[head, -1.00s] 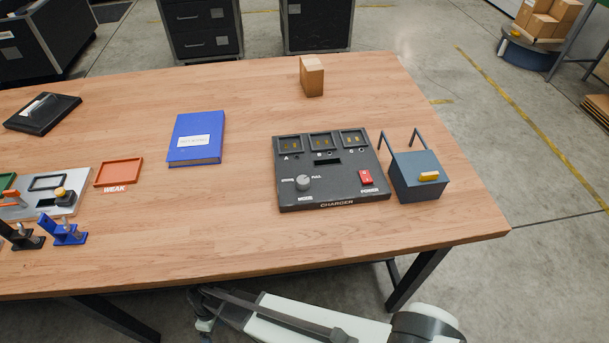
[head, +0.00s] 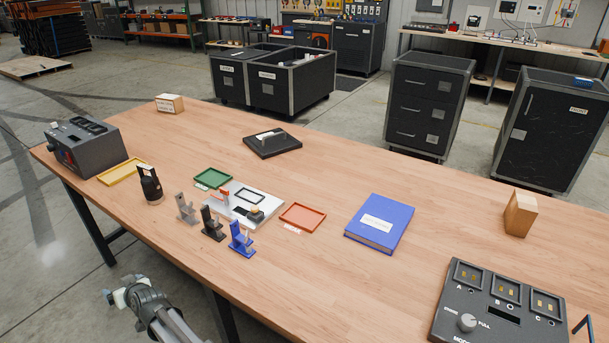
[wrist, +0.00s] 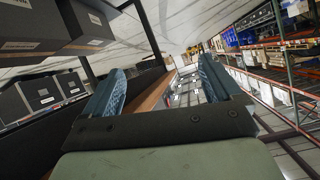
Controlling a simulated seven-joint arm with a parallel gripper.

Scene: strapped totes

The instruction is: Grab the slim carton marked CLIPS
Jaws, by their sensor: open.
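No carton with a readable CLIPS mark shows. A small tan carton with a white label (head: 169,104) lies at the far left edge of the table in the head view; its print is too small to read. A plain upright tan carton (head: 519,214) stands at the right, no mark visible on the faces I see. My gripper (wrist: 163,80) is open and empty in the wrist view, its two blue fingers wide apart, beside the table's edge. In the head view my arm shows below the table's front edge, away from both cartons.
On the wooden table (head: 300,270) are a blue book (head: 380,224), a charger panel (head: 500,308), orange (head: 302,217), green (head: 212,178) and yellow (head: 121,171) trays, small stands (head: 241,240), a black plate with a handle (head: 271,142) and a grey box device (head: 85,145).

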